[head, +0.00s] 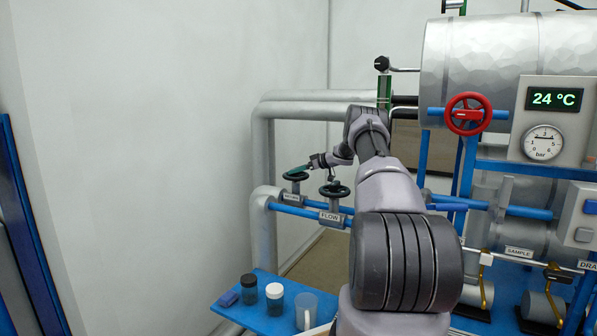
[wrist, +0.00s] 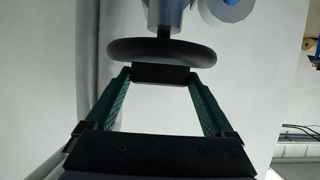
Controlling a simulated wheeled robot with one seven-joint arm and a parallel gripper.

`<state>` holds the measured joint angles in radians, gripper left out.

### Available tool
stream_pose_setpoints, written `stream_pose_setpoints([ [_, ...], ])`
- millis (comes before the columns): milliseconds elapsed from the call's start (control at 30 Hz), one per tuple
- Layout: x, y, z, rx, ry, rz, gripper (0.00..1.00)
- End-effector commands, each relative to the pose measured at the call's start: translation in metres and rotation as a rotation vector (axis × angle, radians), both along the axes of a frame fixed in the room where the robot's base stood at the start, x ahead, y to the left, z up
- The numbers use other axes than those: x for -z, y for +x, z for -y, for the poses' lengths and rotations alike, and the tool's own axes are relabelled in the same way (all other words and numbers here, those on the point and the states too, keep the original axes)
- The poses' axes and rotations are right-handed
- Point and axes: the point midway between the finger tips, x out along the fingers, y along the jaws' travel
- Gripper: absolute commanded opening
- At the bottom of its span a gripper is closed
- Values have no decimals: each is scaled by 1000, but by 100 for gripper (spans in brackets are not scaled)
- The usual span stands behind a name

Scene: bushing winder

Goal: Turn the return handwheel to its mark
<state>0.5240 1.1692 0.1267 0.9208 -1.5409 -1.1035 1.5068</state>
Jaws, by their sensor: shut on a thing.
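The wheel's mark does not show in either view.
The flow handwheel (head: 334,190) stands close to the right, above the FLOW plate (head: 331,217). A red handwheel (head: 468,114) is at the upper right. A blue shelf (head: 240,309) below holds jars and a cup. Grey pipes (head: 262,150) and a wall stand left.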

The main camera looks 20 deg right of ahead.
Motion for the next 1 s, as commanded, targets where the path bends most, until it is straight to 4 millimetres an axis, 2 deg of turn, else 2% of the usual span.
stream_pose_setpoints([
  [567,1,0,1,-36,0,0,32],
  [600,1,0,1,-36,-1,-1,91],
  [633,1,0,1,-36,-1,-1,100],
  [867,0,0,1,-36,0,0,100],
  [1000,-11,1,0,-36,-2,3,100],
])
